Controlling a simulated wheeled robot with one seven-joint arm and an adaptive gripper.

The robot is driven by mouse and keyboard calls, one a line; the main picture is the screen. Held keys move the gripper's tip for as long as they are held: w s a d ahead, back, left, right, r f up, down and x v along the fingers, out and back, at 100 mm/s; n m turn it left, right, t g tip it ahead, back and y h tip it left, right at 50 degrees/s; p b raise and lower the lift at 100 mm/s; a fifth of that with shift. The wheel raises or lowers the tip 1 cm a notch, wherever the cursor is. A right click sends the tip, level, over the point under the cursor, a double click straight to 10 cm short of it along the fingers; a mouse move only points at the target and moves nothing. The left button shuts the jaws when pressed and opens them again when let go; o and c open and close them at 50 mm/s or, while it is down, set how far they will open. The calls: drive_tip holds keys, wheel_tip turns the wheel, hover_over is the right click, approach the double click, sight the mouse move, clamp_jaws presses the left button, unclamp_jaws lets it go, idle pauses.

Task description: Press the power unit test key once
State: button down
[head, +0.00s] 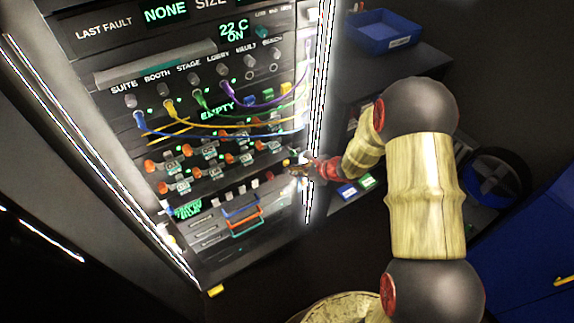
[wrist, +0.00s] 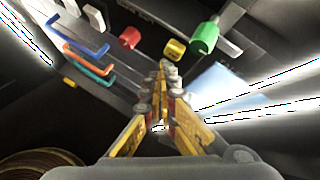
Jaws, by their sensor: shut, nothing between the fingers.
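My gripper (head: 300,168) is at the right edge of the rack (head: 200,283), by its lower part. In the wrist view its yellow fingers (wrist: 164,70) are together and empty, with the tips close to a small yellow key (wrist: 174,49). A red key (wrist: 130,38) is left of the tips and a larger green key (wrist: 205,38) is to the right. I cannot tell whether the tips touch the yellow key. No readable label shows which key is the test key. In the head view my gripper partly hides this corner.
Blue, orange and teal handles (head: 242,209) stick out of the bottom unit beside a green display (head: 188,210). Coloured cables (head: 215,118) hang across the rack above. A bright light strip (head: 318,110) runs along the right edge. A blue tray (head: 382,32) sits at the back right.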

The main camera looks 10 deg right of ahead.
drive_tip(key=shift+s+d+b, duration=0.15)
drive_tip(key=shift+s+d, duration=0.1)
drive_tip(key=shift+s, duration=0.55)
drive_tip(key=shift+s+d+b, duration=0.2)
drive_tip(key=shift+s+d, duration=0.05)
drive_tip(key=shift+s, duration=0.55)
drive_tip(key=shift+s+d+b, duration=0.15)
drive_tip(key=shift+s+d, duration=0.1)
drive_tip(key=shift+s, duration=0.55)
